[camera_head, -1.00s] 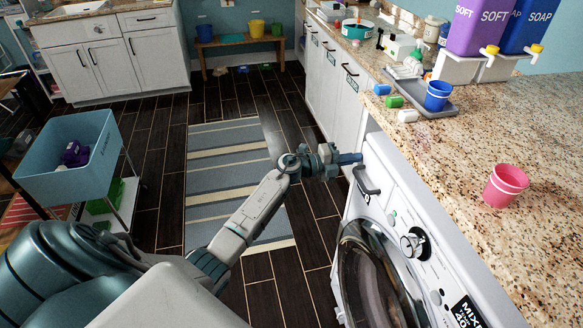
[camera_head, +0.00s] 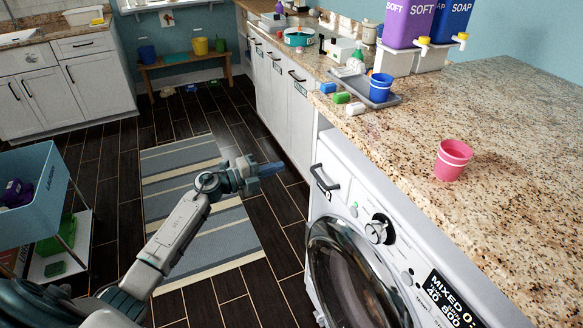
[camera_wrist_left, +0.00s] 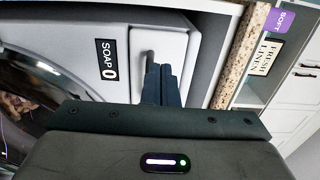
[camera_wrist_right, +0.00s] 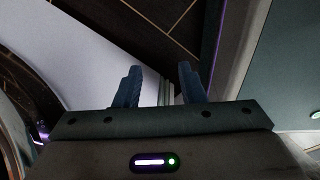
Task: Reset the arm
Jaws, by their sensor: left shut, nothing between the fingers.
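My left arm reaches in from the lower left in the head view.
The granite counter (camera_head: 500,120) carries a pink cup (camera_head: 453,160), a tray with a blue cup (camera_head: 380,88), and soap dispensers (camera_head: 405,30). The washer door (camera_head: 345,275) is at the lower middle. A blue laundry cart (camera_head: 35,190) stands left. The rug (camera_head: 190,170) is clear.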

